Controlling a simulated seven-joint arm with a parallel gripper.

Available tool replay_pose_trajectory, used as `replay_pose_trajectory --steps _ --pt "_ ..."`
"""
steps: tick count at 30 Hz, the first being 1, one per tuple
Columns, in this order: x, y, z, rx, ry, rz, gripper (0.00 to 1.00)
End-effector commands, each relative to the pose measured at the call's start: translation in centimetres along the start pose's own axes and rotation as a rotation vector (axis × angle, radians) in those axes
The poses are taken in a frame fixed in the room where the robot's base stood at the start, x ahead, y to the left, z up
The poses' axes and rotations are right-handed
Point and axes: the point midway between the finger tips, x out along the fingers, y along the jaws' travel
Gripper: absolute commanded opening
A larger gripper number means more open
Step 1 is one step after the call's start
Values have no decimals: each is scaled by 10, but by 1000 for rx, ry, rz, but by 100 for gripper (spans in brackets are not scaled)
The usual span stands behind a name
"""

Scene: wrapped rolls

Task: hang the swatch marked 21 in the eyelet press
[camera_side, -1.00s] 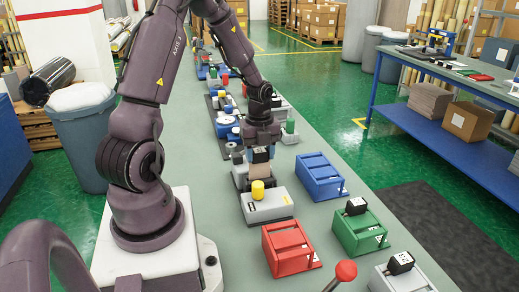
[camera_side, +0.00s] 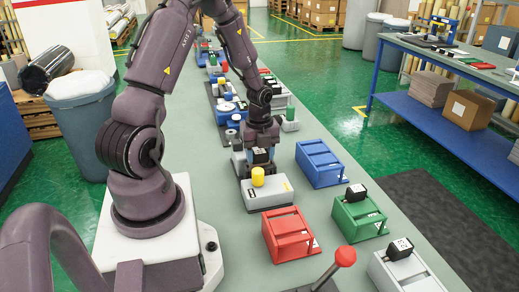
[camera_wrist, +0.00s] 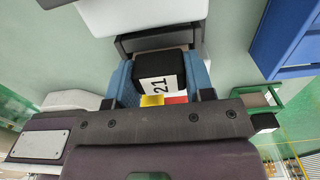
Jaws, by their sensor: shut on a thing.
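My gripper (camera_side: 262,148) is shut on the black block of the swatch marked 21 (camera_side: 261,157). In the wrist view the block (camera_wrist: 160,66) sits between my blue fingertips (camera_wrist: 160,80), its white 21 label showing. A bit of yellow, white and red shows just below the label. The light grey machine with a yellow knob (camera_side: 268,194), which looks like the eyelet press, stands just in front of the block in the side view. A dark bracket (camera_wrist: 158,40) lies close beside the block. The swatch's lower part is hidden, so its seating cannot be told.
A green rack (camera_side: 358,216) and a grey rack (camera_side: 403,268) carry black blocks. A red-knobbed lever (camera_side: 345,257) is in the foreground. More devices line the bench behind.

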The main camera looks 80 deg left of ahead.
Motion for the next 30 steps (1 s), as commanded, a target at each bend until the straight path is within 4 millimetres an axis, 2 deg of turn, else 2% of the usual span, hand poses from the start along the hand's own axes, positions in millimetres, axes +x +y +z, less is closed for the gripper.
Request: replay_pose_trajectory --steps 6,14,15,18,19,26,30 --pt "8 0 0 0 0 0 25" --pt "8 0 0 0 0 0 25" --pt "8 0 0 0 0 0 51" --pt "8 0 0 0 0 0 74" --pt "8 0 0 0 0 0 78" --pt "8 0 0 0 0 1 78" --pt "1 0 0 -1 0 -1 78"
